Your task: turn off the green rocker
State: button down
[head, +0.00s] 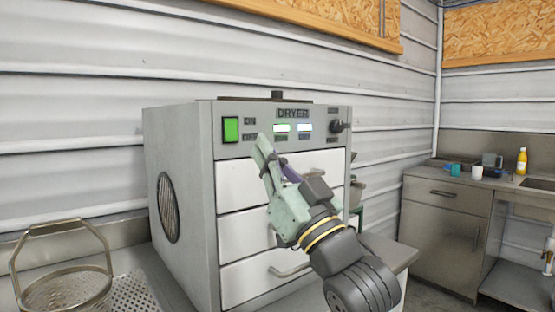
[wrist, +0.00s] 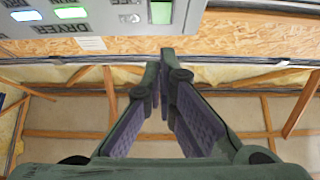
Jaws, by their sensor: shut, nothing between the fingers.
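The green rocker (head: 231,130) is on the upper left of the grey dryer's front panel, beside the ON and OFF labels. It looks bright green; I cannot tell which half is pressed in. In the wrist view the rocker (wrist: 161,12) is at the top edge, partly cut off, and the panel appears upside down. My gripper (head: 262,143) is shut and empty, its tips to the right of and slightly below the rocker in the head view. In the wrist view my gripper (wrist: 163,62) has its tips together, below the rocker in the picture. No contact shows.
The dryer (head: 180,160) has two lit displays (head: 293,129), a dark knob (head: 337,126) at the right and white drawers (head: 240,186) below. A wire basket (head: 65,285) stands at the lower left. A steel counter (head: 450,176) with cups and a yellow bottle (head: 521,160) is at the right.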

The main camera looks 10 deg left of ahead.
aim_at(232, 126)
jog(key=w+a, duration=0.1)
jog(key=w+a+r+p, duration=0.1)
jog(key=w+a, duration=0.1)
jog(key=w+a+r+p, duration=0.1)
jog(key=a, duration=0.1)
jog(key=shift+w+a, duration=0.15)
jog(key=shift+a, duration=0.1)
jog(key=shift+f, duration=0.15)
jog(key=shift+w+a+f+b, duration=0.2)
jog(key=shift+a+f+b, duration=0.1)
jog(key=shift+a+b, duration=0.15)
jog(key=shift+w+d+r, duration=0.1)
jog(key=shift+r, duration=0.05)
jog(key=shift+d, duration=0.1)
